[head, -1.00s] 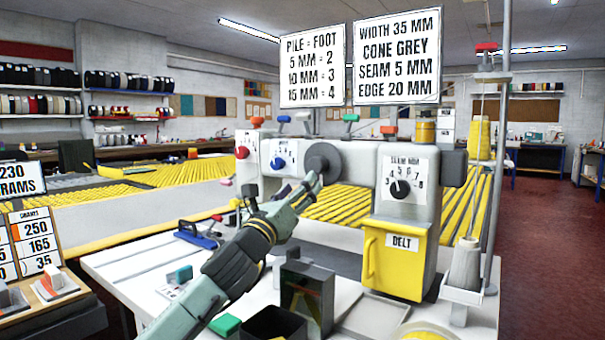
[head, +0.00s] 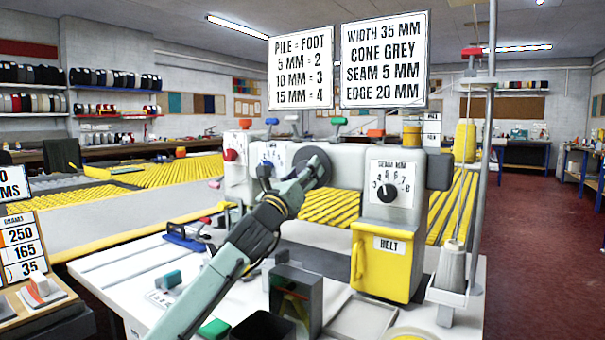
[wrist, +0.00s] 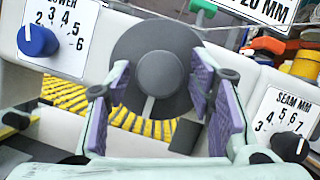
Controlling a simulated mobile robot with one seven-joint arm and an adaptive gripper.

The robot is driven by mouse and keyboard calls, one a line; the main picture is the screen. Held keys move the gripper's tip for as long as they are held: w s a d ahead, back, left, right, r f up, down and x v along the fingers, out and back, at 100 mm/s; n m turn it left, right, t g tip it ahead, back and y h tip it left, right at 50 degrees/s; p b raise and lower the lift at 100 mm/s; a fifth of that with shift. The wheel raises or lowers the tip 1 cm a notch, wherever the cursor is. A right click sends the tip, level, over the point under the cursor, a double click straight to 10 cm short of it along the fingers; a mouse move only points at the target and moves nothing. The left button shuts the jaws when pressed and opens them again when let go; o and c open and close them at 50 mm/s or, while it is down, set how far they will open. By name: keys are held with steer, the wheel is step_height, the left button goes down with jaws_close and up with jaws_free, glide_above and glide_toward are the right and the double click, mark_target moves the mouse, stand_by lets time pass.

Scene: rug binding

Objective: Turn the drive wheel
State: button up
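The drive wheel appears to be the dark grey disc with a paler hub on the front of the white machine; it shows in the head view (head: 307,157) and in the wrist view (wrist: 157,45). In the wrist view my gripper (wrist: 158,80) is open, with one purple-padded finger at each side of the wheel's lower half. The hub lies between the fingertips. I cannot tell whether the pads touch the rim.
A blue knob (wrist: 37,40) is left of the wheel and a black seam dial (head: 387,193) is right of it. A yellow belt box (head: 385,262) is below the dial. A dark box (head: 296,297) stands on the white table under my arm. A cone stand (head: 452,270) is at the right.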

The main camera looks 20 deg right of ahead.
steer(key=c, duration=1)
steer(key=shift+o, duration=0.2)
steer(key=shift+n, duration=0.3)
steer(key=n+y+p, duration=0.2)
steer(key=n+p, duration=0.2)
steer(key=n, duration=0.2)
steer(key=r+n+g+y+p, duration=0.1)
steer(key=n+y+p, duration=0.1)
steer(key=n+p, duration=0.3)
steer(key=n+y+p, duration=0.3)
steer(key=n+p, duration=0.2)
steer(key=n, duration=0.4)
steer(key=shift+s+d+r+g, duration=0.15)
steer(key=shift+g, duration=0.15)
steer(key=shift+n+g+p, duration=0.5)
steer(key=shift+n+p, duration=0.5)
steer(key=shift+p, duration=0.2)
steer(key=shift+n+g+p, duration=0.5)
steer(key=shift+n+p, duration=0.5)
steer(key=shift+p, duration=0.15)
